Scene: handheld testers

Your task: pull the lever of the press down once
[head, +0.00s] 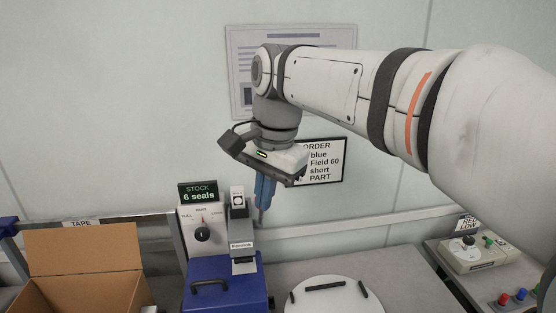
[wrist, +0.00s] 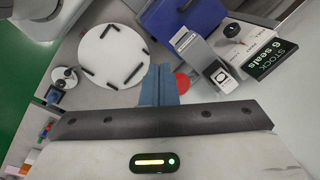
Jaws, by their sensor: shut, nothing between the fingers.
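The press (head: 243,240) has a grey-white upright column and stands at the back edge of the blue box. It also shows in the wrist view (wrist: 198,52). My gripper (head: 262,205) points down just right of the column's top, its blue fingers together and empty. In the wrist view the fingers (wrist: 160,84) partly cover a red round knob (wrist: 183,82) beside the column. The knob looks like the lever's end, but its arm is hidden. I cannot tell whether the fingers touch it.
The blue box (head: 226,279) has a black handle. A dial panel (head: 203,233) and stock sign (head: 198,192) stand left of the press. An open cardboard box (head: 84,250) is at the left, a round white plate (head: 330,299) at front right. A control box (head: 470,256) is far right.

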